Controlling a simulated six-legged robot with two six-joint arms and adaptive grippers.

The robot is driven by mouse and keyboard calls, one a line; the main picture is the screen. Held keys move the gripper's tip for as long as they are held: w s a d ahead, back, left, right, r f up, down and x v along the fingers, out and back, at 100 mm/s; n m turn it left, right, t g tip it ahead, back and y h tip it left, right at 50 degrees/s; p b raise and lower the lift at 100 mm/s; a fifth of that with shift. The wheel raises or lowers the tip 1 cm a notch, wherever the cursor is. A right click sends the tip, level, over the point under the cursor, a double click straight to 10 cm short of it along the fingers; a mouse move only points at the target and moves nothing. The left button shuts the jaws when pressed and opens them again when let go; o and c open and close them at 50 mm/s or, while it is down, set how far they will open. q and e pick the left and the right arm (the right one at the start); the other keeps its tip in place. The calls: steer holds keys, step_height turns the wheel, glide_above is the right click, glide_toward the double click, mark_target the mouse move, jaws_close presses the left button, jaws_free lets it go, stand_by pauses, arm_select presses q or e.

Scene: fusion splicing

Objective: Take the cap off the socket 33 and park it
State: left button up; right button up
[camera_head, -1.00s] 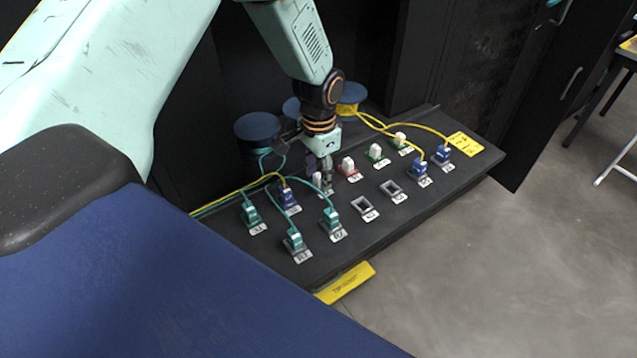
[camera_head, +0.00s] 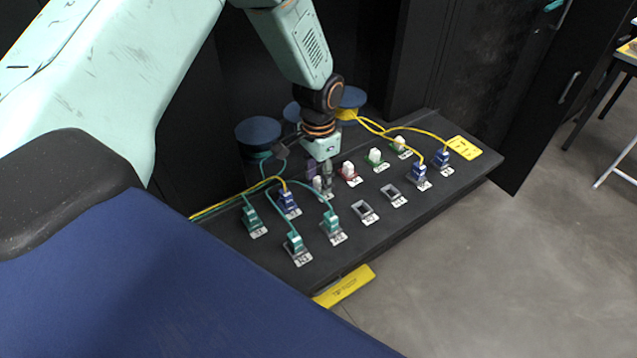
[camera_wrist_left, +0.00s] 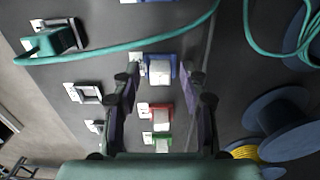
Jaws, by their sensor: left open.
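My left gripper (camera_head: 326,178) points down over the back row of sockets on the dark sloping panel (camera_head: 390,227). In the left wrist view its two fingers (camera_wrist_left: 159,72) are apart, on either side of a white cap (camera_wrist_left: 160,72) in a blue-framed socket (camera_wrist_left: 173,60). Nothing is visibly gripped, and I cannot tell whether a finger touches the cap. In the head view this white cap (camera_head: 318,184) shows beside the fingers. The socket labels are too small to read, so I cannot confirm which is 33. My right gripper is not in view.
A red socket with a white cap (camera_head: 348,169) and green sockets with white caps (camera_head: 375,156) continue the row. Two empty grey frames (camera_head: 364,211) sit in front. Teal plugs (camera_head: 333,226) and blue plugs (camera_head: 420,173) carry cables. Blue spools (camera_head: 258,131) stand behind.

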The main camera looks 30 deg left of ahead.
mark_target(319, 179)
arm_select(q)
steer(key=shift+w+f, duration=0.1)
steer(key=shift+d, duration=0.1)
stand_by(0.3)
steer(key=shift+c, duration=1.2)
jaws_close()
steer(key=shift+p, duration=0.3)
steer(key=shift+r+p, duration=2.6)
steer(key=shift+r, duration=0.5)
